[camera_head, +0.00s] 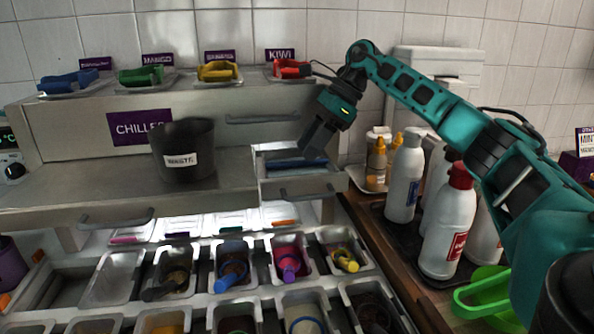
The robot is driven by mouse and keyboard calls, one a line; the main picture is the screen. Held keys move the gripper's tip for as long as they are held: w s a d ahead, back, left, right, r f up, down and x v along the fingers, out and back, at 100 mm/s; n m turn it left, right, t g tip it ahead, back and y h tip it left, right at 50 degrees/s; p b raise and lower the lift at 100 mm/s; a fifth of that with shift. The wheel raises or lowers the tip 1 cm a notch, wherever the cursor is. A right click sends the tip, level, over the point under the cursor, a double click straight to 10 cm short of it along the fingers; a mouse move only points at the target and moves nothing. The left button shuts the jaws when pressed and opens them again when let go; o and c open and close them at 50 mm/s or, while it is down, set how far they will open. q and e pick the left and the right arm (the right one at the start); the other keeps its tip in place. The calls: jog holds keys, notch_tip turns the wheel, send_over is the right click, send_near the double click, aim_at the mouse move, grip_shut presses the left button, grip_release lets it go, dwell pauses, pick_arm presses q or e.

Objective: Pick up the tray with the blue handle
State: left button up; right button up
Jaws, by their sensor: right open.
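My right gripper (311,148) points down over the right part of this drawer, close to the blue item. It is open and nothing shows between its fingers. I cannot tell whether it touches the item. My left gripper is not in view.
Trays with green (141,75), yellow (218,71) and red (290,68) handles stand along the top. A dark waste bin (184,150) stands on the shelf. Topping bins with scoops fill the front. Bottles (448,225) and a green container (487,295) stand at right.

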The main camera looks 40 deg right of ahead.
aim_at(297, 161)
jog(key=x, duration=0.3)
jog(key=shift+w+a+f, duration=0.2)
grip_shut()
dwell(0.4)
